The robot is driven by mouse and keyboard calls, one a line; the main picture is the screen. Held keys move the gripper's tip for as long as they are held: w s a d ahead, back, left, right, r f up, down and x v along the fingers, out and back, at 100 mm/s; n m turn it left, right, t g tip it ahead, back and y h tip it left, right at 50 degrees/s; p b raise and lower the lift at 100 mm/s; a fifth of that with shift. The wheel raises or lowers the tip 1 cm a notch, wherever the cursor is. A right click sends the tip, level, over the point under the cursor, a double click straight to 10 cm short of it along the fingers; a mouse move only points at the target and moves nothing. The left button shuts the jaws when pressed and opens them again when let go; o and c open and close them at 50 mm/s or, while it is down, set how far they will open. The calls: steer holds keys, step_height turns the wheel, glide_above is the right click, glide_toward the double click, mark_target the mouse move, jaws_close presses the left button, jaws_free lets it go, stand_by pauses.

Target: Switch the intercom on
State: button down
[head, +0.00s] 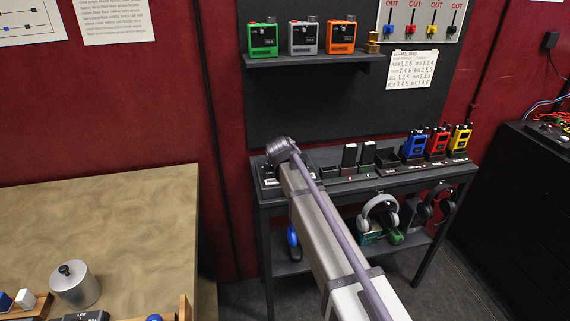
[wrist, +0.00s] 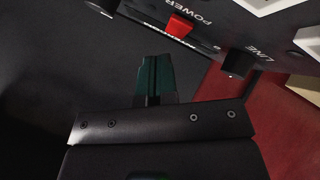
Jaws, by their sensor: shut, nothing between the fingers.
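In the head view, a dark unit (head: 267,174) shows at the left end of the bench, partly hidden by my arm, which also hides the fingers.
The dark bench (head: 398,173) holds blue (head: 414,146), red (head: 437,145) and yellow (head: 460,141) radios at its right. Green, grey and orange boxes stand on a shelf (head: 318,59) above. Headphones (head: 380,212) hang below the bench top. A tan table (head: 120,215) is at left.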

steer(key=shift+f, duration=0.1)
steer(key=shift+f+b, duration=0.35)
steer(key=shift+b, duration=0.05)
steer(key=shift+f+b, duration=0.25)
steer(key=shift+b, duration=0.05)
stand_by(0.4)
steer(key=shift+r+p, duration=0.7)
steer(key=shift+p, duration=0.05)
steer(key=r+p, duration=0.5)
steer(key=shift+s+d+r, duration=0.1)
steer(key=shift+s, duration=0.2)
steer(key=shift+f, duration=0.2)
